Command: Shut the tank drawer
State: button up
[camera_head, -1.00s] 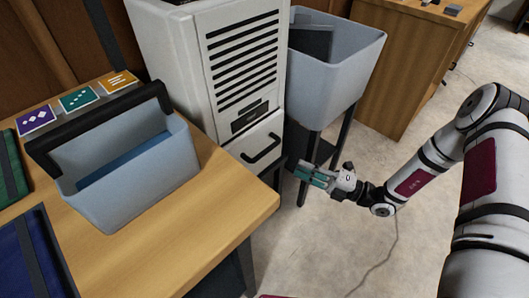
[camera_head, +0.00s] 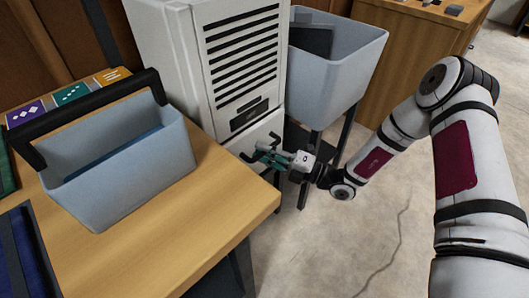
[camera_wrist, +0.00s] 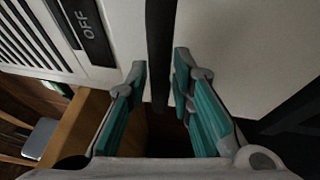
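The tank drawer (camera_head: 266,129) is the pale lower front of the white appliance (camera_head: 188,62). I cannot tell how far out it stands. Its black bar handle (camera_wrist: 160,45) runs up the middle of the wrist view; in the head view my gripper partly hides it. My gripper (camera_head: 262,153) is at the drawer front, at the handle. In the wrist view its teal fingers (camera_wrist: 160,84) are apart, one on each side of the handle's line. Whether they touch the handle I cannot tell.
A wooden table (camera_head: 225,205) with a grey-blue black-handled bin (camera_head: 130,185) stands left of the drawer. A grey-blue tub (camera_head: 335,75) on dark legs stands just right of the appliance. A wooden cabinet (camera_head: 410,45) is behind.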

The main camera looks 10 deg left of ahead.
grip_shut()
jog(key=shift+w+a, duration=0.8)
jog(key=shift+a, duration=0.15)
grip_release()
jog(key=shift+a, duration=0.1)
jog(key=v, duration=1.2)
